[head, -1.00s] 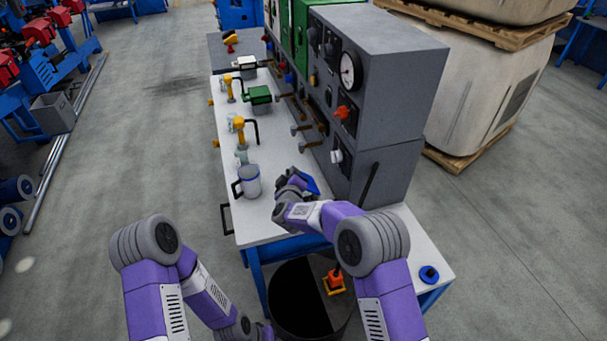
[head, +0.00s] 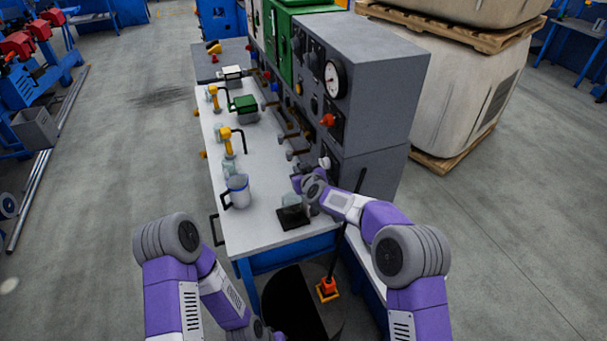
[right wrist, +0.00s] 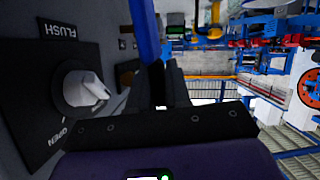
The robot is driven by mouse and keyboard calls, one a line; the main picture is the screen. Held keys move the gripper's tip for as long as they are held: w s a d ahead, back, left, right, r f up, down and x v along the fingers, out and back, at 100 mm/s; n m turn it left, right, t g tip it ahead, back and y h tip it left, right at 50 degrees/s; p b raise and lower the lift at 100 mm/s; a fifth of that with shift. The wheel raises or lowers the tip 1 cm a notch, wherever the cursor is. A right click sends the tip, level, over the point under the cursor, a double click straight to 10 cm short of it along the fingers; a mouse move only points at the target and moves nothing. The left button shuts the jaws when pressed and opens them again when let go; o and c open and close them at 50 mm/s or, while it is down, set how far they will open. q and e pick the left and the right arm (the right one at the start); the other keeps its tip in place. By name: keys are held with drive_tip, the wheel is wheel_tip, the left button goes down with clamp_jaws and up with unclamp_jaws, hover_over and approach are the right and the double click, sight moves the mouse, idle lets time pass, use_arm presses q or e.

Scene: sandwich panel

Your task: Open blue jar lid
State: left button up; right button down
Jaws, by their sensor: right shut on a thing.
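My right gripper (head: 298,183) is at the panel side of the bench, just above and beyond an open glass jar (head: 291,203) on a dark square base. In the right wrist view the blue lid (right wrist: 145,32) shows edge-on as a blue strip at the fingers (right wrist: 162,88), which are shut on it. In the head view the lid is hidden behind the gripper and wrist. The jar's top is uncovered and the jar stands upright. My left arm hangs low at the front left; its gripper is out of the picture.
A grey panel (head: 375,125) with gauge and levers stands close to the right arm. The flush knob (right wrist: 85,88) is near the fingers. A dark drum (head: 300,305) is below.

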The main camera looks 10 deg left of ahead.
drive_tip(key=shift+d, duration=0.15)
idle(0.3)
drive_tip(key=c, duration=1.2)
unclamp_jaws()
drive_tip(key=shift+o, duration=0.2)
drive_tip(key=v, duration=0.7)
drive_tip(key=shift+s, duration=0.2)
drive_tip(key=shift+d, duration=0.1)
